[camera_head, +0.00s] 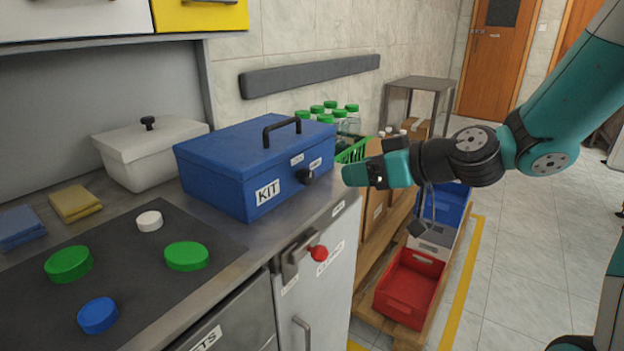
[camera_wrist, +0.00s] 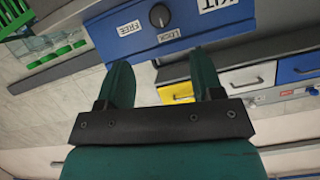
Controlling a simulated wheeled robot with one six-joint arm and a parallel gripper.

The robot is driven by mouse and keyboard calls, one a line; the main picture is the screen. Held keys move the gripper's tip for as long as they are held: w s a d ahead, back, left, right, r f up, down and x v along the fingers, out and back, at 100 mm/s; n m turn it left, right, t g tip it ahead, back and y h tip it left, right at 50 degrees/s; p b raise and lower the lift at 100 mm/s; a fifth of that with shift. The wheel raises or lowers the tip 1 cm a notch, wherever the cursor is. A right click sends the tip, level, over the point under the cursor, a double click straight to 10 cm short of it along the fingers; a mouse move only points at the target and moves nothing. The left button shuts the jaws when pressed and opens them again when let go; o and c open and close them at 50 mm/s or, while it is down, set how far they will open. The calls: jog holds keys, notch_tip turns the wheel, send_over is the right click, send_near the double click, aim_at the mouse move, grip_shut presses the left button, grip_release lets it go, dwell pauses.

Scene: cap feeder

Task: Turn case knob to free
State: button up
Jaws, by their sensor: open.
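The blue KIT case (camera_head: 225,165) stands on the counter with its black handle upright and lid down. Its dark round case knob (camera_head: 306,177) is on the front, below two small labels. In the wrist view the knob (camera_wrist: 160,15) is at the top edge, with the FREE label (camera_wrist: 129,29) and LOCK label (camera_wrist: 170,35) nearby, inverted. I cannot tell which label it points to. My gripper (camera_head: 350,176) is right of the knob, facing it across a gap. In the wrist view its two teal fingers (camera_wrist: 161,70) are apart and empty.
A white lidded box (camera_head: 150,155) stands behind the case. Green-capped bottles (camera_head: 330,115) sit in a green crate beyond it. A dark mat (camera_head: 130,262) with several caps lies front left. A red knob (camera_head: 318,253) sticks out below the counter edge. A red bin (camera_head: 412,285) stands lower right.

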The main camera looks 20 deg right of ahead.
aim_at(311, 177)
jog(key=x, duration=1.1)
jog(key=shift+w+a+f+p, duration=0.1)
jog(key=shift+w+a+p, duration=0.15)
jog(key=shift+p, duration=0.1)
jog(key=c, duration=0.9)
jog(key=shift+d, duration=0.1)
jog(key=m+g+y, duration=0.1)
jog(key=m, duration=0.2)
jog(key=shift+y, duration=0.4)
jog(key=shift+d+m+g+y, duration=0.1)
jog(key=shift+m+g+y, duration=0.3)
jog(key=shift+m+y, duration=0.85)
jog(key=shift+m+h, duration=0.25)
jog(key=shift+m, duration=0.1)
